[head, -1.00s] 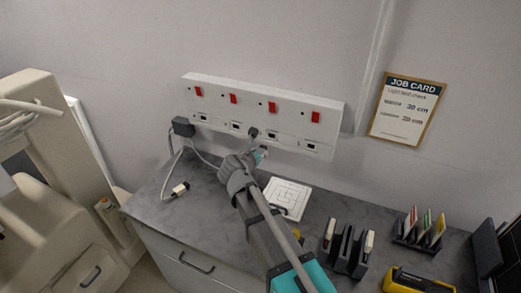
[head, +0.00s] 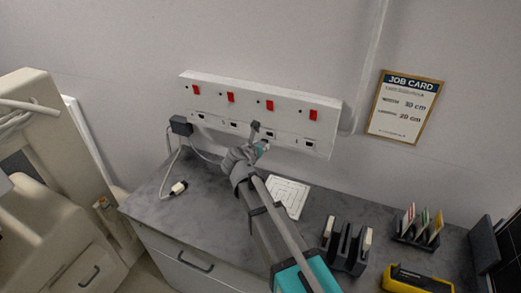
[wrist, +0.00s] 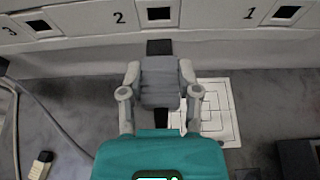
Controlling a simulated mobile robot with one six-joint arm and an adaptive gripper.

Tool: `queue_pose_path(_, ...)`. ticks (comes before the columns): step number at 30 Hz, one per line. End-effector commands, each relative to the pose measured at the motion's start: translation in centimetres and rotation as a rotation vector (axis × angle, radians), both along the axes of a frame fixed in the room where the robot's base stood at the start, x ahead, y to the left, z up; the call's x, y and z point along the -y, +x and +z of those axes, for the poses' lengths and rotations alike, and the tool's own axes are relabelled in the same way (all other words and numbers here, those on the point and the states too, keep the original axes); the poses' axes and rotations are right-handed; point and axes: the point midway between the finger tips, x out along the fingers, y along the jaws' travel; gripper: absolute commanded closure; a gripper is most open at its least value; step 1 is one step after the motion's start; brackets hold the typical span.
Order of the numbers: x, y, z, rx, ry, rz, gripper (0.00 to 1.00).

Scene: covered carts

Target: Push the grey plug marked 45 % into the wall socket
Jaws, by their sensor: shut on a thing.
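The wall socket strip (head: 262,92) is a long white panel with red switches and a row of dark socket openings. In the wrist view its openings are numbered 3, 2 and 1 from left to right. My gripper (head: 250,150) is shut on a dark grey plug (head: 255,126), just in front of the strip. In the wrist view my gripper (wrist: 160,85) shows the plug's dark end (wrist: 159,47) pointing at the opening of socket 2 (wrist: 159,14), with a gap in the picture. No 45 % marking is readable.
A black adapter (head: 181,126) sits at the strip's left end, with its cable trailing down. A white connector (head: 178,188) and a white line-patterned card (head: 289,196) lie on the grey counter. Black holders (head: 347,248), a yellow device (head: 415,280) and a job card (head: 403,106) are right.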

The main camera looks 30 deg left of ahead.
Motion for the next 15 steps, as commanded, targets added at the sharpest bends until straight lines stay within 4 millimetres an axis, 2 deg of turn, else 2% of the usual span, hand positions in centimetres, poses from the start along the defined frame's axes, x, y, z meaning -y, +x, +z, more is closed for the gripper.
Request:
queue_pose_path(8, -0.3, 2.1, 0.0, 0.001, 0.0, 0.0, 1.0)
queue_pose_path(15, -0.3, 2.2, 0.0, 0.001, 0.0, 0.001, 1.0)
